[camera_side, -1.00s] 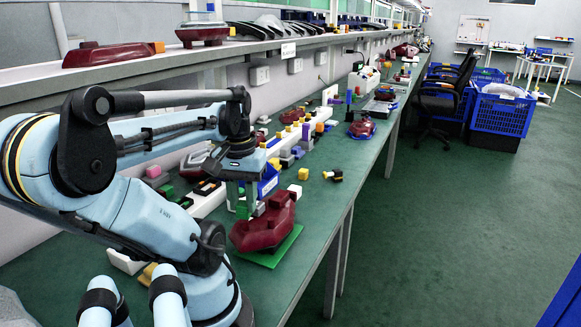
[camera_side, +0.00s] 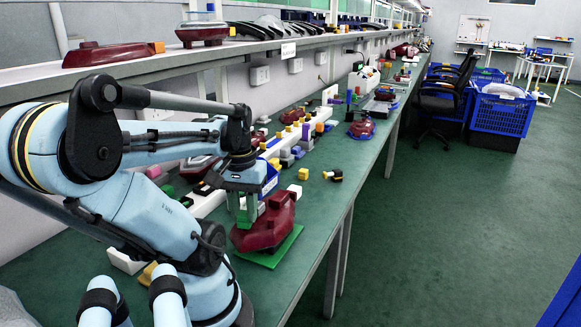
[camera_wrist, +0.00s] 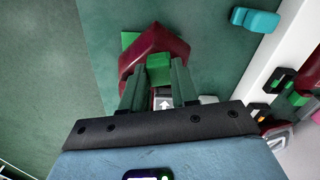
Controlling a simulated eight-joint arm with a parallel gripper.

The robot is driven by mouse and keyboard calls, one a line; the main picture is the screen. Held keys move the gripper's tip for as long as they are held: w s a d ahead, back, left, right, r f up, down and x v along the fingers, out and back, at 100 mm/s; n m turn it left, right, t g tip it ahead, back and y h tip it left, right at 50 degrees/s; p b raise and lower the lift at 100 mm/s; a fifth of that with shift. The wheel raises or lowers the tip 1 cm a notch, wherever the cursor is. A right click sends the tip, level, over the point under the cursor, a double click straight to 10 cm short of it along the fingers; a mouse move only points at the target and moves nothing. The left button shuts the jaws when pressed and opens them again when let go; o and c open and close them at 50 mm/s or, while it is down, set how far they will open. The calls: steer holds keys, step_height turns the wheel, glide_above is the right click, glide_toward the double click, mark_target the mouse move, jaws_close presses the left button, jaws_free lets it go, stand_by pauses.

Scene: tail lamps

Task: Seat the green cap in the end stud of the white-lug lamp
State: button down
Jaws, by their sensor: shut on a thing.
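My gripper (camera_wrist: 158,75) is shut on a green cap (camera_wrist: 159,68), which shows between its two greenish fingers in the wrist view. In the side view my gripper (camera_side: 246,215) points down over the near end of a dark red lamp (camera_side: 268,229). The lamp (camera_wrist: 126,66) lies below and around the cap in the wrist view. A pale patch with an arrow (camera_wrist: 164,103) shows between the fingers; I cannot tell if it is the white lug. The end stud is hidden, and I cannot tell if the cap touches it.
The lamp lies on a green plate (camera_side: 286,249) near the bench's front edge. A yellow block (camera_side: 303,174) and a dark, yellow-ended part (camera_side: 334,175) lie beyond it. A teal block (camera_wrist: 255,20) is at upper right in the wrist view. A row of coloured blocks stands behind.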

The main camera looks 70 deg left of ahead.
steer(key=shift+f, duration=0.2)
steer(key=c, duration=0.8)
jaws_free()
step_height(320, 180, up, 12)
steer(key=shift+r, duration=0.1)
stand_by(0.3)
steer(key=w+d+f+m+t, duration=0.2)
steer(key=w+d+f+m, duration=0.1)
steer(key=w+d+m, duration=0.1)
steer(key=w+d+f+m+t, duration=0.2)
steer(key=w+d+f+m, duration=0.1)
steer(key=w+d, duration=0.4)
steer(key=w+d+f+m+t, duration=0.3)
steer(key=w+d+m, duration=0.2)
steer(key=w+d, duration=0.1)
steer(key=shift+w, duration=0.8)
